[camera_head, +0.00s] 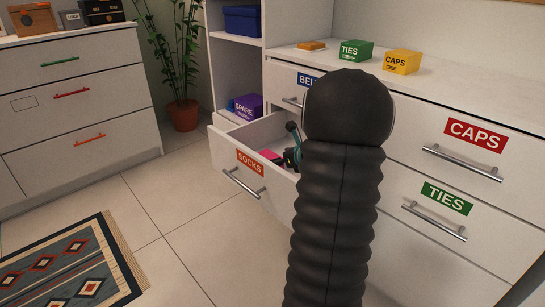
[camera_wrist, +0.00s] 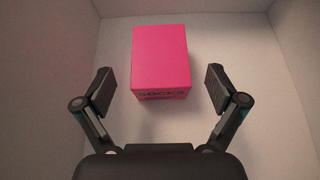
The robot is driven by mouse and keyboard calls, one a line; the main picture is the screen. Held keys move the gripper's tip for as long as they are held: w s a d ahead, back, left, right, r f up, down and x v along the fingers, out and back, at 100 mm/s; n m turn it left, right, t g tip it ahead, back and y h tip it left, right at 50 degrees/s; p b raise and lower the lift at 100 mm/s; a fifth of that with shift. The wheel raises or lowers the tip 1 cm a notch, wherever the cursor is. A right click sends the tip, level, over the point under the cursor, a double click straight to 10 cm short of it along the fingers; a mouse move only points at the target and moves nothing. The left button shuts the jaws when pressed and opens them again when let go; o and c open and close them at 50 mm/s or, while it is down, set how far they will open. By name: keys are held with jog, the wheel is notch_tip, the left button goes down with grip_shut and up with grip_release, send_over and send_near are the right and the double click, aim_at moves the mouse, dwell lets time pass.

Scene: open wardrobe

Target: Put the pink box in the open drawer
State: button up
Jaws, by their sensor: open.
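The pink box (camera_wrist: 161,58), with dark lettering reading "SOCKS", rests on the floor of the open drawer (camera_wrist: 60,25). In the head view a small part of the pink box (camera_head: 272,155) shows inside the open drawer (camera_head: 222,143) labelled SOCKS. My gripper (camera_wrist: 160,93) is open above the drawer floor. Its two fingers stand apart to the left and right of the box's near end, with clear gaps on both sides. In the head view my gripper (camera_head: 292,145) reaches into the drawer, and my arm hides much of it.
The dresser top holds a green TIES box (camera_head: 356,51), a yellow CAPS box (camera_head: 402,62) and a flat orange item (camera_head: 311,45). A purple SPARE box (camera_head: 247,106) sits on a low shelf behind the drawer. A rug (camera_head: 70,270) lies on the floor.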

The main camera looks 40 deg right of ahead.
jog(key=v, duration=0.7)
jog(key=a+r+m+h, duration=0.2)
jog(key=a+r+m, duration=0.2)
jog(key=m, duration=0.1)
jog(key=a+r+m+h, duration=0.2)
jog(key=a+r+m, duration=0.1)
jog(key=m, duration=0.3)
jog(key=w+a+r+m+h, duration=0.1)
jog(key=a+r+m+h, duration=0.1)
jog(key=a+r+m, duration=0.2)
jog(key=shift+a+r+m+g, duration=0.3)
jog(key=shift+r+m, duration=0.4)
jog(key=shift+m, duration=0.5)
jog(key=s+a+f+m+g+y, duration=0.2)
jog(key=s+a+f+m+g, duration=0.1)
jog(key=s+a+m, duration=0.6)
jog(key=s+a+f+m+g+y, duration=0.3)
jog(key=s+a+m, duration=0.7)
jog(key=a, duration=0.5)
jog(key=s, duration=0.2)
jog(key=shift+s+a+f, duration=0.3)
jog(key=shift+s+f, duration=0.05)
jog(key=shift+c, duration=0.2)
